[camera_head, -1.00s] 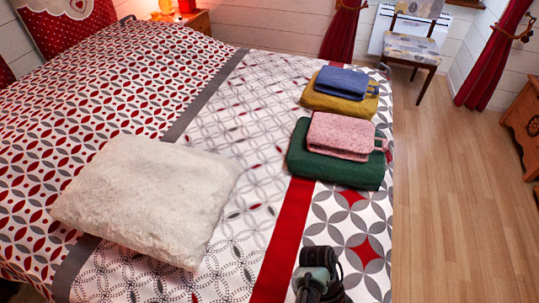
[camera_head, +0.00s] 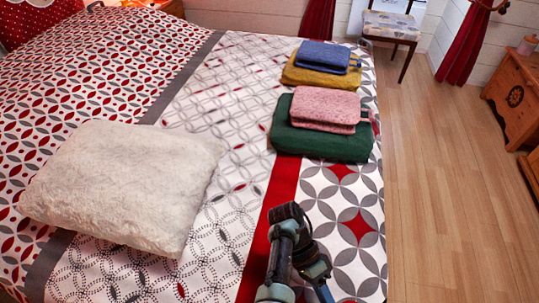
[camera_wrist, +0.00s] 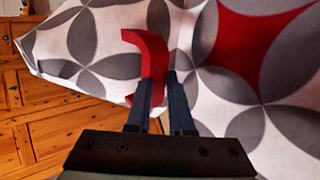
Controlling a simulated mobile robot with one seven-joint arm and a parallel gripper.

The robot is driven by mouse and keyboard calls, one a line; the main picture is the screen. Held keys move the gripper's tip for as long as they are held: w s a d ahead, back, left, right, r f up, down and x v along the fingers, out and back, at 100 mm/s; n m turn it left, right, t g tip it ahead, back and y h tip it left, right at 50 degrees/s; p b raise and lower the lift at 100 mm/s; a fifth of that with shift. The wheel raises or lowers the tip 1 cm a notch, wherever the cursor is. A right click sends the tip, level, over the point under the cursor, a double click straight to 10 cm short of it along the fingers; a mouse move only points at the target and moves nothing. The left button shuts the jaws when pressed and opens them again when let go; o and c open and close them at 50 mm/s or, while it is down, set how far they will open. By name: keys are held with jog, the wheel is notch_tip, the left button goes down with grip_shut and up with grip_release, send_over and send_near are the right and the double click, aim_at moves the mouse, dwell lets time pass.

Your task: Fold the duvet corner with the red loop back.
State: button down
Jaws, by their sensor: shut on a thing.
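The duvet (camera_head: 335,215) lies over the bed, patterned white and grey with red, with a red stripe. The red loop (camera_wrist: 150,55) stands up as a curved band at that edge. My gripper (camera_wrist: 168,80) has its dark fingers close together at the loop, shut on it. In the head view my arm shows at the bottom, and the loop and fingertips are not visible.
A white cushion (camera_head: 125,185) lies on the bed at left. Folded green (camera_head: 320,143), pink (camera_head: 318,106), mustard (camera_head: 320,74) and blue (camera_head: 325,56) textiles sit in two stacks near the right edge. Bare floor (camera_head: 440,190) runs along the right; a wooden chest (camera_head: 515,95) stands beyond.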

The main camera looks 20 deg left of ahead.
jog(key=shift+w+a+r, duration=0.1)
jog(key=shift+w+r, duration=0.1)
jog(key=shift+w, duration=0.1)
jog(key=f+b, duration=0.1)
jog(key=w+a+f+b, duration=0.1)
jog(key=b, duration=0.1)
jog(key=shift+w+a, duration=0.1)
jog(key=shift+r, duration=0.1)
jog(key=shift+c, duration=2)
grip_release()
jog(key=shift+s, duration=0.2)
jog(key=s+a, duration=0.2)
jog(key=a, duration=0.4)
jog(key=s+a, duration=0.1)
jog(key=a, duration=0.5)
jog(key=s+a+p, duration=0.1)
jog(key=s+a, duration=0.1)
jog(key=a, duration=0.4)
jog(key=shift+s, duration=0.35)
